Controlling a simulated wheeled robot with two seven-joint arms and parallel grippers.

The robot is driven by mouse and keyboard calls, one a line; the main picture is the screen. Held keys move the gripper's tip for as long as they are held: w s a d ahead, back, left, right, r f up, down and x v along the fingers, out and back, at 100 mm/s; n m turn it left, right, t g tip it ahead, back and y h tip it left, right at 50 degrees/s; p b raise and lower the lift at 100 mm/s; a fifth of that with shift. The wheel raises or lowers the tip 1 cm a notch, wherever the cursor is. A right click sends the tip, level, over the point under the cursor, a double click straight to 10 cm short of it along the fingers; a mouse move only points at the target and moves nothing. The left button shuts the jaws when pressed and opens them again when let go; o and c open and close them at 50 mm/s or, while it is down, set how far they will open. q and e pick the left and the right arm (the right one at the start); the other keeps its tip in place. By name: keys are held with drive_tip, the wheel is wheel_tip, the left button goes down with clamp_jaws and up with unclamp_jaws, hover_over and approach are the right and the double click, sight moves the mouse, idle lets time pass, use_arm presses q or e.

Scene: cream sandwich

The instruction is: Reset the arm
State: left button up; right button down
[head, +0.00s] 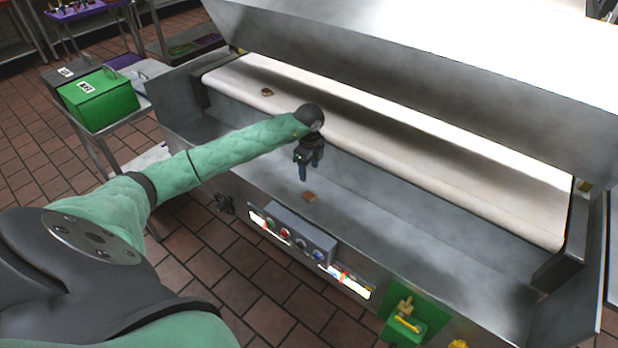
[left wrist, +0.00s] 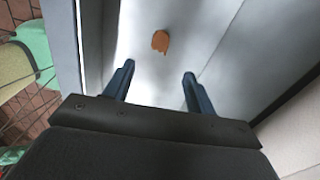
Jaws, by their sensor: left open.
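My left arm (head: 225,152) wears a green sleeve and reaches in from the left over the front of a metal machine. Its left gripper (head: 309,168) points down, open and empty, above the machine's front ledge. In the left wrist view the two dark blue fingers of the left gripper (left wrist: 158,85) stand apart with nothing between them. A small brown piece (head: 310,196) lies on the metal ledge just below the gripper. It also shows in the left wrist view (left wrist: 160,42), beyond the fingertips. My right gripper is not in view.
The machine has a white belt (head: 400,150) with another small brown piece (head: 267,92) on it. A large metal hood (head: 440,60) overhangs the belt. A control panel (head: 292,238) is on the front. A green box (head: 100,100) stands on a side table at left.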

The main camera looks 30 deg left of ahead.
use_arm(q)
drive_tip(key=shift+r, duration=0.95)
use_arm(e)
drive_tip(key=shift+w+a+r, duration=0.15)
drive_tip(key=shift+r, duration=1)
use_arm(q)
drive_tip(key=shift+d, duration=0.1)
